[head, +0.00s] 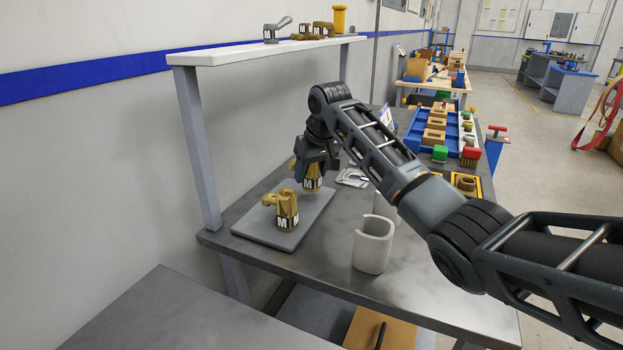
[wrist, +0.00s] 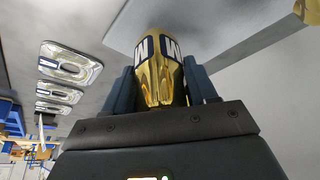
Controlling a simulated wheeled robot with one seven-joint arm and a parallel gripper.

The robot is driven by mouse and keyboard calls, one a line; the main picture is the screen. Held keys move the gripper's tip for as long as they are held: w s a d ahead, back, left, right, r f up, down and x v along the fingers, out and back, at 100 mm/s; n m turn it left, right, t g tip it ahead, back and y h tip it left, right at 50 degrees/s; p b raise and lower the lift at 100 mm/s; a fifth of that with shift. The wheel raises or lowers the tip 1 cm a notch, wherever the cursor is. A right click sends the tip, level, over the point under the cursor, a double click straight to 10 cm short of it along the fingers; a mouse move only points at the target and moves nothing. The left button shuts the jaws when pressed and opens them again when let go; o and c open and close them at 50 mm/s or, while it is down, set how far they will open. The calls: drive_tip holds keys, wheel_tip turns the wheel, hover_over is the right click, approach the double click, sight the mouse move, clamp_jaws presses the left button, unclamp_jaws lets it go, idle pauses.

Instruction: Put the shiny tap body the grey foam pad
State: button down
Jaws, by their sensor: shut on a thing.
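My gripper (head: 312,160) is shut on a shiny gold tap body (head: 312,183) with white M labels. In the wrist view the tap body (wrist: 160,72) sits between the two dark fingers (wrist: 160,88). In the head view it is over the far part of the grey foam pad (head: 262,238); I cannot tell whether it touches the pad. A second gold tap body (head: 287,210) with M labels stands upright on the pad, nearer and to the left, apart from the held one. The pad also shows in the wrist view (wrist: 225,22).
A pale open cylinder (head: 372,252) stands on the metal table right of the pad, with another partly hidden behind my arm. Flat shiny metal parts (head: 350,178) lie beyond the pad. A shelf (head: 260,53) with several fittings overhangs the back. A blue tray (head: 440,128) is farther off.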

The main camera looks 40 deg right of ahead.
drive_tip(key=shift+f, duration=1.15)
drive_tip(key=shift+c, duration=1.7)
unclamp_jaws()
drive_tip(key=shift+f, duration=0.2)
drive_tip(key=v, duration=1.2)
drive_tip(key=shift+r, duration=0.15)
